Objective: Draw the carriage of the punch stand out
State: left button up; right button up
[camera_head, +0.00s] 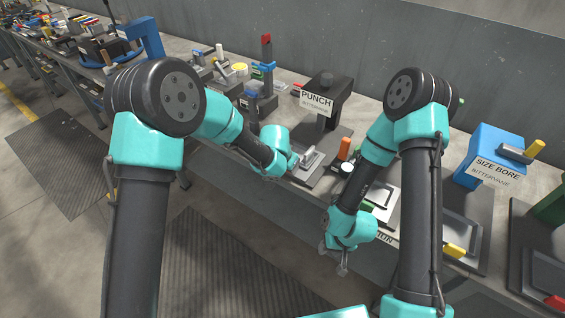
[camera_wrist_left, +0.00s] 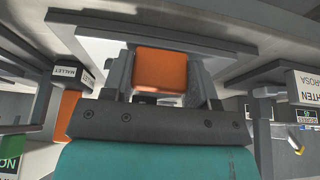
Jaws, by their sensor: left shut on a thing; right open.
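The punch stand (camera_head: 328,84) is a dark upright press on a dark base, labelled PUNCH, at the middle of the bench in the head view. Its pale grey carriage (camera_head: 311,158) sits low at the front of the base. My left gripper (camera_head: 298,168) is at the carriage's front, its fingers partly hidden by the hand. In the left wrist view an orange block (camera_wrist_left: 161,70), which looks like the carriage's handle, sits between the fingers, and the gripper is shut on it. My right gripper (camera_head: 342,268) is open and empty, in front of the bench edge.
An orange-handled mallet (camera_wrist_left: 68,112) with a label stands beside the stand. The blue SIZE BORE station (camera_head: 490,150) is at the right. A pale tray (camera_head: 381,200) lies near my right forearm. Open floor (camera_head: 225,265) lies before the bench.

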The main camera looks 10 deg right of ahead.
pick_arm(q)
jog(key=shift+s+a+f, duration=0.1)
jog(key=o, duration=1.3)
jog(key=v, duration=1.7)
jog(key=shift+r, duration=0.3)
jog(key=shift+f, duration=0.1)
